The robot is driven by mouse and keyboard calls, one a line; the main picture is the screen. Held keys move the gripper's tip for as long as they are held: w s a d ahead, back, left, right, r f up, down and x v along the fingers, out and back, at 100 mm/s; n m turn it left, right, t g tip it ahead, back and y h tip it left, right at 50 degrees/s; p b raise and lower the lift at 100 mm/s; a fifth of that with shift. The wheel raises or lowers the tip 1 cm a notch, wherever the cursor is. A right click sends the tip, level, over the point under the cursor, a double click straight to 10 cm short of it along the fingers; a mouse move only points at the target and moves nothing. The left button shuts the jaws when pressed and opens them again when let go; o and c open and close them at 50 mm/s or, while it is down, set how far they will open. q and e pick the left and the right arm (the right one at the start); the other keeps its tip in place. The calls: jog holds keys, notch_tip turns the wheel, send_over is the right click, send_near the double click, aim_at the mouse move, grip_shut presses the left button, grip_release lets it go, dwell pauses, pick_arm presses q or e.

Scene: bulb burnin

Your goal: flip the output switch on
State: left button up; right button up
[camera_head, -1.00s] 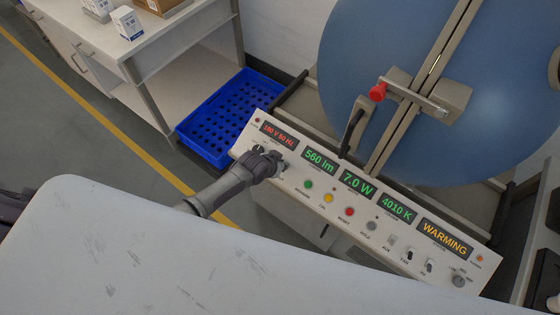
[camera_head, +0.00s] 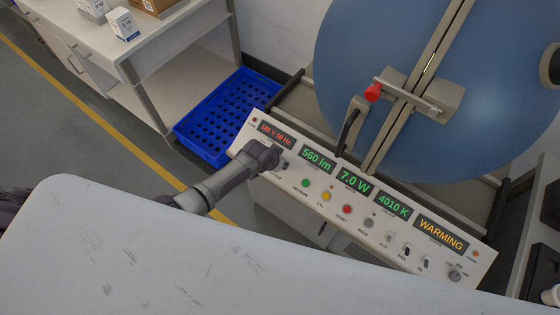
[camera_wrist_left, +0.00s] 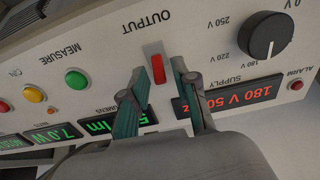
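The output switch (camera_wrist_left: 158,68) is a small red rocker under the OUTPUT label on the pale control panel (camera_wrist_left: 105,50). My left gripper (camera_wrist_left: 160,88) is open, with one teal finger on each side of the switch in the wrist view. I cannot tell whether either finger touches it. In the head view my left gripper (camera_head: 277,160) is at the panel's left end, beside the red supply display (camera_head: 276,134), and hides the switch. My right gripper is not in view.
A supply dial (camera_wrist_left: 268,36) sits beside the switch. Green (camera_head: 305,183), yellow (camera_head: 326,196) and red (camera_head: 347,209) buttons line the panel. The status display (camera_head: 440,236) reads WARMING. A blue sphere (camera_head: 400,60) stands behind, and a white table (camera_head: 130,250) in front.

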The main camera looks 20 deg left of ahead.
pick_arm(q)
jog(key=shift+r, duration=0.1)
jog(key=v, duration=1.2)
dwell(0.5)
jog(key=s+a+f+n+g+b, duration=0.1)
jog(key=s+a+f, duration=0.1)
jog(key=s+f, duration=0.45)
jog(key=s+a+f+y+b, duration=0.1)
jog(key=s+a+f, duration=0.15)
jog(key=f, duration=0.75)
jog(key=s+a+f+n+g+b, duration=0.1)
jog(key=s+a+f+b, duration=0.1)
jog(key=s+f, duration=0.95)
jog(key=s, duration=0.3)
jog(key=s+f+g+b, duration=0.1)
jog(key=s+f, duration=0.4)
jog(key=s, duration=0.3)
jog(key=s+f+g+y+b, duration=0.1)
jog(key=s+f, duration=0.4)
jog(key=s, duration=0.4)
jog(key=shift+a, duration=0.5)
